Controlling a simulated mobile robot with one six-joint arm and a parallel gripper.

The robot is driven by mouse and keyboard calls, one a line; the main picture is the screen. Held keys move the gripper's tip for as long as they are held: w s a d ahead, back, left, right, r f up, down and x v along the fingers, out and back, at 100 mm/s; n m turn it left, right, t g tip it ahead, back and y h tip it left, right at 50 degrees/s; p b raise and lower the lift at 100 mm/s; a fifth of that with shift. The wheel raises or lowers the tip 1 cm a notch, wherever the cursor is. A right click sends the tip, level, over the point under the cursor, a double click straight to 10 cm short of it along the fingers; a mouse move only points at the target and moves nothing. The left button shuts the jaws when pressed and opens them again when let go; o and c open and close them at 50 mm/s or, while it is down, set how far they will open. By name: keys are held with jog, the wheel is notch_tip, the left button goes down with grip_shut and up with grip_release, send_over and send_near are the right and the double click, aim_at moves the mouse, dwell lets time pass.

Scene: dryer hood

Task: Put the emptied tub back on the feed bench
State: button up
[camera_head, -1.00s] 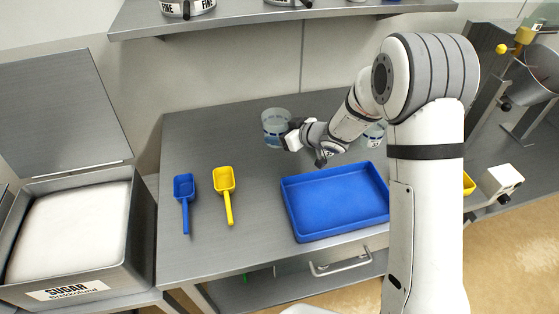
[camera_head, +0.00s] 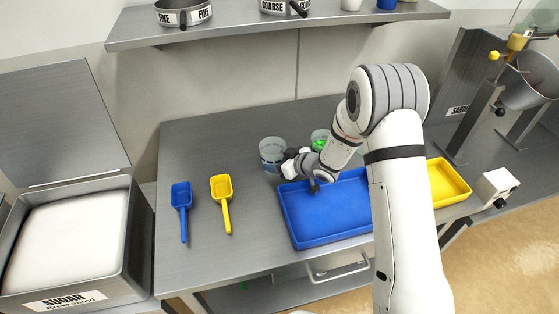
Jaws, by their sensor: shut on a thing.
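A clear tub (camera_head: 272,153) with a bluish tint is at the back of the grey feed bench (camera_head: 200,143). My gripper (camera_head: 288,164) is shut on its right side. The tub is upright and looks empty. It is at or just above the bench top; I cannot tell whether it touches. A second clear tub (camera_head: 319,137) with something green in it is partly hidden behind my arm.
A blue tray (camera_head: 300,225) lies right of centre, under my arm. A blue scoop (camera_head: 182,205) and a yellow scoop (camera_head: 223,195) lie to the left. A sugar bin (camera_head: 65,240), a yellow tray (camera_head: 446,182) and a sieve shelf (camera_head: 240,25) surround the bench. The left back bench is clear.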

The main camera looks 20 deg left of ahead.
jog(key=o, duration=1.2)
jog(key=shift+d+r, duration=0.1)
jog(key=shift+r, duration=0.15)
jog(key=s+d+r+m+t+h, duration=0.1)
jog(key=s+d+r+m+h, duration=0.15)
jog(key=d+r, duration=0.5)
jog(key=s+d+r+m+t+h+b, duration=0.15)
jog(key=d+r+h, duration=0.25)
jog(key=d, duration=0.7)
jog(key=s+d+r+m+t+h, duration=0.1)
jog(key=d+r+m+t+h, duration=0.15)
jog(key=d+r, duration=0.5)
jog(key=s+d+r+m+g+h, duration=0.3)
jog(key=s+d+m+g, duration=0.1)
jog(key=s+d, duration=0.6)
jog(key=s+g, duration=0.1)
jog(key=s, duration=0.3)
jog(key=s+m+g, duration=0.1)
jog(key=s, duration=0.4)
jog(key=s+a+m+g+y, duration=0.1)
jog(key=s, duration=0.4)
jog(key=shift+a+r+m, duration=0.1)
jog(key=shift+r+m, duration=0.15)
